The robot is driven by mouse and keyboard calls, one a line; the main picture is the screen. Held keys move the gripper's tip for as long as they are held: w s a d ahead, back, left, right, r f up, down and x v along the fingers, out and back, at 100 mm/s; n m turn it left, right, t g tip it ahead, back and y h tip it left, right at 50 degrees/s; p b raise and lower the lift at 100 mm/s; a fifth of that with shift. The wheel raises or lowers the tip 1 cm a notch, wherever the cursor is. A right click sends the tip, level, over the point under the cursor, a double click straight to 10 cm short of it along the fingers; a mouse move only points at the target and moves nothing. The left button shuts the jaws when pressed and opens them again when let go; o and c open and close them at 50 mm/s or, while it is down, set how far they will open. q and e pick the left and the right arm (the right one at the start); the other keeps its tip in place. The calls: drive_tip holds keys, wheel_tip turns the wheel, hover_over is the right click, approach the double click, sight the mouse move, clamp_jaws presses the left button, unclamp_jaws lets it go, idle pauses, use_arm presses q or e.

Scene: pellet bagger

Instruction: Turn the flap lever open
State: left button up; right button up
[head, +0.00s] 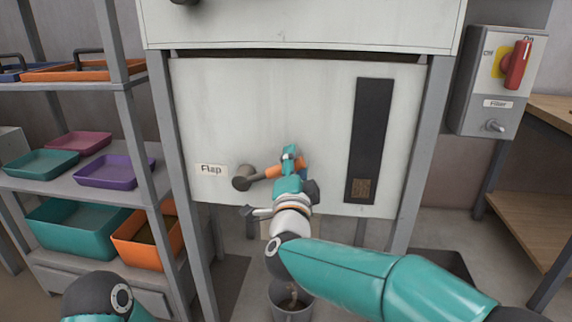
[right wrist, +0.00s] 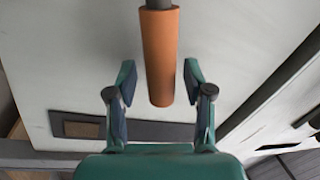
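The flap lever has an orange handle (head: 274,171) on a dark round pivot (head: 242,178), low on the pale machine panel beside the "Flap" label (head: 211,170). The lever points right and slightly up. My right gripper (head: 290,157) is at the handle's outer end and partly hides it. In the right wrist view the orange handle (right wrist: 160,55) runs down between the two spread fingers of the right gripper (right wrist: 158,80), with a gap on each side. My left gripper is outside the head view; only part of its arm shows at the lower left.
A bucket (head: 291,300) stands on the floor below the panel, partly behind my right arm. A dark vertical window (head: 370,135) is right of the lever. A shelf (head: 80,185) with coloured trays stands left. A switch box (head: 495,85) labelled "Filler" is at right.

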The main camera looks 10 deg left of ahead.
drive_tip(key=shift+s+a, duration=0.1)
drive_tip(key=shift+s, duration=0.05)
drive_tip(key=s+f, duration=0.2)
drive_tip(key=s, duration=0.9)
drive_tip(key=shift+s+d+f, duration=0.15)
drive_tip(key=shift+s+d, duration=0.15)
drive_tip(key=shift+d, duration=0.05)
